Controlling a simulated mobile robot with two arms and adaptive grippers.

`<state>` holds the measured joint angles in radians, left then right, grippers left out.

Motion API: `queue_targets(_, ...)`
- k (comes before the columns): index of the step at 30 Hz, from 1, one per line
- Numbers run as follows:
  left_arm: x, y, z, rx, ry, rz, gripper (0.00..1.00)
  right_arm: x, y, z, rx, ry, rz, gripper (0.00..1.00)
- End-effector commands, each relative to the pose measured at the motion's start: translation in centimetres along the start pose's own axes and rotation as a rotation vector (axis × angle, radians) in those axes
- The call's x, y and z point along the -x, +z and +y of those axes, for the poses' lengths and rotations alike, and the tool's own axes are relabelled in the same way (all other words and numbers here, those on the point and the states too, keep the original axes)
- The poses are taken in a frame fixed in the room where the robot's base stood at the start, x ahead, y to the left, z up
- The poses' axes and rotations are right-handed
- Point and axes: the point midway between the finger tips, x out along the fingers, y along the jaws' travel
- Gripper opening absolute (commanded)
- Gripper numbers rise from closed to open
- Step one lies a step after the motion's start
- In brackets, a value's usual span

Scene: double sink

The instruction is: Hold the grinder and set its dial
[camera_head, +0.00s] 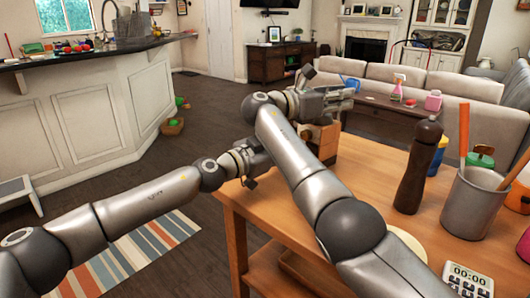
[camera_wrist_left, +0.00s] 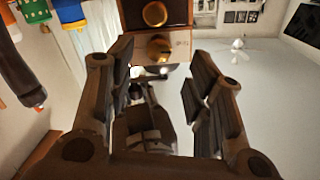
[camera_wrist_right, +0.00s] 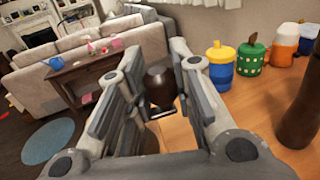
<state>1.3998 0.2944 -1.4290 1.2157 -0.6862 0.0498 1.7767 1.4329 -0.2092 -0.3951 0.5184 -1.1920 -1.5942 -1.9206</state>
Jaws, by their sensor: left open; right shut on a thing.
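The grinder is a brown wooden box (camera_head: 318,142) at the far left corner of the wooden table. My right gripper (camera_head: 332,97) is at its top and shut on it; in the right wrist view a dark brown rounded part (camera_wrist_right: 160,86) shows between the fingers. In the left wrist view, which is upside down, the grinder's wooden face (camera_wrist_left: 178,46) carries two brass round parts (camera_wrist_left: 155,14), one likely the dial. My left gripper (camera_wrist_left: 163,62) is open, facing that face and apart from it. In the head view my right arm partly hides the left gripper (camera_head: 255,165).
On the table (camera_head: 245,200) stand a tall dark brown mill (camera_head: 415,170), a grey cup (camera_head: 472,205) with sticks, a blue and yellow jar (camera_wrist_right: 221,66), a green jar (camera_wrist_right: 252,58) and a timer (camera_head: 468,281). A sofa (camera_head: 450,100) is behind. Open floor lies left.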

Motion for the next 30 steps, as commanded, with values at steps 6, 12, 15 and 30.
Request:
queue_targets(6, 3.3, 0.1, 0.0, -0.001, 0.000, -0.001, 0.47, 0.0, 0.0, 0.0, 0.000, 0.000, 0.000, 0.00)
queue_targets(12, 5.9, 0.1, 0.0, 0.001, 0.000, -0.002, 0.47, 0.0, 0.0, 0.0, 0.000, 0.000, 0.000, 0.00)
queue_targets(15, 6.8, 0.1, 0.0, 0.001, 0.000, -0.002, 0.47, 0.0, 0.0, 0.0, 0.000, 0.000, 0.000, 0.00)
queue_targets(30, 7.5, 0.1, 0.1, 0.006, 0.000, -0.001, 0.47, 0.0, 0.0, 0.0, 0.000, 0.001, 0.000, 0.00)
